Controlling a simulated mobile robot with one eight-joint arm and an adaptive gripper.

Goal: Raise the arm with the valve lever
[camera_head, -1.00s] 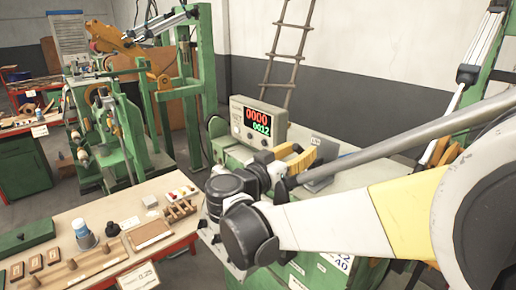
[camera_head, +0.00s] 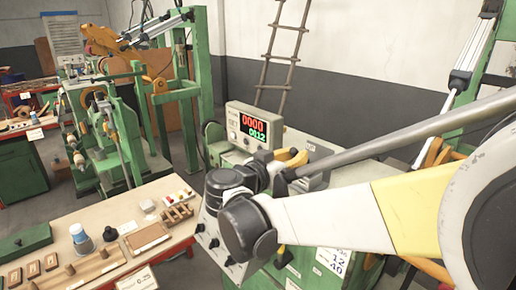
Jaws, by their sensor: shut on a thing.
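My white arm with a yellow band reaches in from the right to a dark wrist. My gripper (camera_head: 274,172) is just beyond the wrist, at the top of the green coil machine (camera_head: 300,262), beside its counter box (camera_head: 254,127). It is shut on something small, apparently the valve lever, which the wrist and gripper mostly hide. A long grey bar (camera_head: 400,137) runs from close by the gripper up to the right. I cannot tell whether they touch.
A wooden bench (camera_head: 100,228) with cups, blocks and a small button box stands at lower left. Another green machine (camera_head: 125,130) is behind it, and a ladder (camera_head: 280,50) leans on the wall. Bare floor lies between bench and machines.

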